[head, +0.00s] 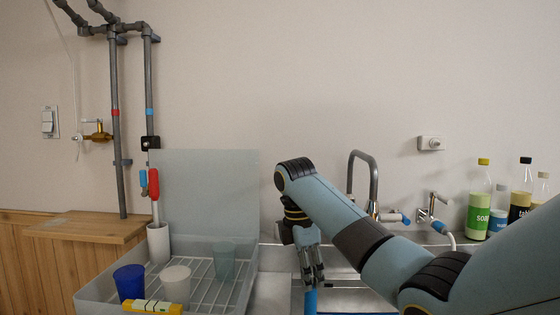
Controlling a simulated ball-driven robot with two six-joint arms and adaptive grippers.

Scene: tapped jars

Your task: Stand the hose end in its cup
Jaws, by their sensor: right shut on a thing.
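My right gripper (318,280) points down over the sink area, right of the drying crate. It is shut on a narrow blue thing (310,301) that runs down out of the picture; I cannot tell whether this is the hose end. A white hose (451,240) hangs from the wall tap at the right and passes behind my right arm. A tall white cup (158,243) stands upright at the crate's back left corner, with a red-topped white stick (154,190) in it. My left gripper is out of view.
The crate (88,299) has a wire rack with a blue cup (130,283), a white cup (176,284) and a clear teal cup (225,260). A yellow pack (153,306) is at its front. A faucet (374,180) and several bottles (480,205) stand at the right.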

